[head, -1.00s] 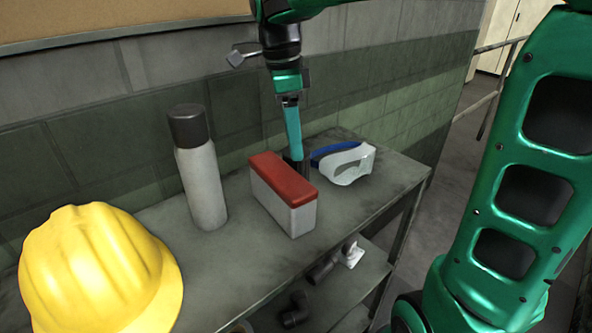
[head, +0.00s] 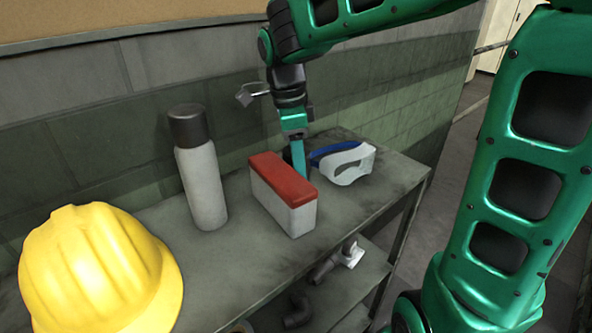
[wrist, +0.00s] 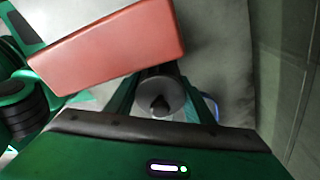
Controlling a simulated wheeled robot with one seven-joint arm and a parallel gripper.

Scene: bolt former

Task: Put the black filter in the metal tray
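The black filter (wrist: 160,92) is a dark round piece with a grey top face and a dark centre hole, seen from above in the wrist view. It stands on the shelf top behind the red-lidded box, which hides most of it in the head view. My gripper (head: 298,168) points down behind that box. In the wrist view my gripper (wrist: 160,90) has its green fingers apart, one on each side of the filter. I cannot tell whether they touch it. I make out no metal tray in either view.
The red-lidded box (head: 283,192) stands close in front of my gripper. White-and-blue goggles (head: 343,162) lie just right of it. A grey bottle (head: 203,185) and a yellow hard hat (head: 98,270) are to the left. Pipe fittings (head: 335,262) lie on the lower shelf.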

